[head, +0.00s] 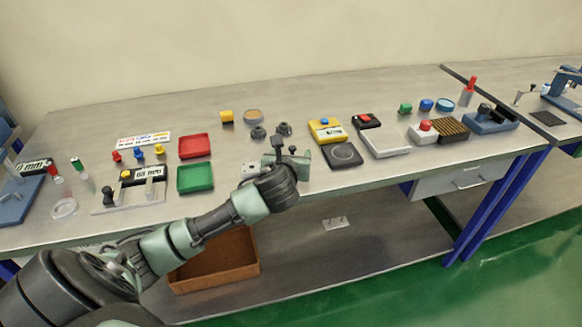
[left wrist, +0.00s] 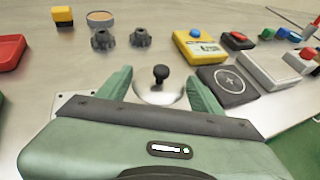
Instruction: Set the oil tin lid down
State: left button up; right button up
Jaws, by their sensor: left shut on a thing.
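My left gripper (head: 287,158) is low over the front middle of the bench, and its fingers also show in the left wrist view (left wrist: 160,92). It is shut on the oil tin lid (left wrist: 158,97), a pale, shiny round disc with a black knob on top. The knob (head: 279,142) rises between the fingers in the head view. The lid looks upright. The fingers hide its sides, and I cannot tell whether its underside touches the bench. My right gripper is not in view.
Two dark knobbed parts (left wrist: 102,39) and a round tan-topped container (head: 253,116) stand behind the gripper. A yellow meter with a black pad (head: 342,154) is to the right. Green (head: 195,177) and red (head: 194,146) trays lie left.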

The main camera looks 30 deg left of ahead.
pick_arm(q)
jog(key=shift+f, duration=2.1)
jog(key=shift+f, duration=0.1)
jog(key=o, duration=1.3)
jog(key=shift+o, duration=0.2)
jog(key=shift+s+d, duration=0.1)
jog(key=shift+s, duration=0.05)
jog(key=v, duration=1.2)
